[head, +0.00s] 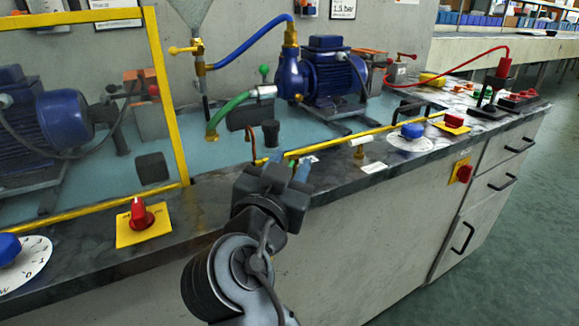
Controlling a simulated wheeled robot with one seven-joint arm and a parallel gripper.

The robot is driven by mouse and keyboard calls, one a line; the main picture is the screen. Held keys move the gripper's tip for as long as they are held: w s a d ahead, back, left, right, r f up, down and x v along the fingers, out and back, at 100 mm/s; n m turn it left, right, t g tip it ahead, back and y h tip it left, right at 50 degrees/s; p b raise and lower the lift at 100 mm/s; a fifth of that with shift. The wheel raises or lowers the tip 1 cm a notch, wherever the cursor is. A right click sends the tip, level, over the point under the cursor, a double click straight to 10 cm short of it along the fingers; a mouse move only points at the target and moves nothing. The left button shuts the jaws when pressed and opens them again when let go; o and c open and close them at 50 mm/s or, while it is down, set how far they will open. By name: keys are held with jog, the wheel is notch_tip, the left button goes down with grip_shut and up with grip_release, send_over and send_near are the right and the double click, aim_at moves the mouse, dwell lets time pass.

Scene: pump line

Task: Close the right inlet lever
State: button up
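My gripper (291,162) is at the front edge of the bench, seen from behind. Its two bluish fingertips look apart, with nothing visible between them. Above it stands the right pump (325,72), blue with a dark finned motor. A yellow-handled lever (184,50) sits on the pipe below the funnel, left of this pump. A green-knobbed handle (264,71) stands by the green hose's metal end at the pump. A red lever (406,57) is behind the pump on the right. I cannot tell for sure which one is the right inlet lever. My gripper is apart from all three.
A yellow frame (165,95) separates the left pump (55,120). Red (141,215) and blue (411,131) knobs line the bench front.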

jog(key=s+a, duration=0.1)
jog(key=s, duration=0.6)
jog(key=shift+s+a+p, duration=0.25)
jog(key=shift+s+p, duration=0.1)
jog(key=shift+c, duration=0.4)
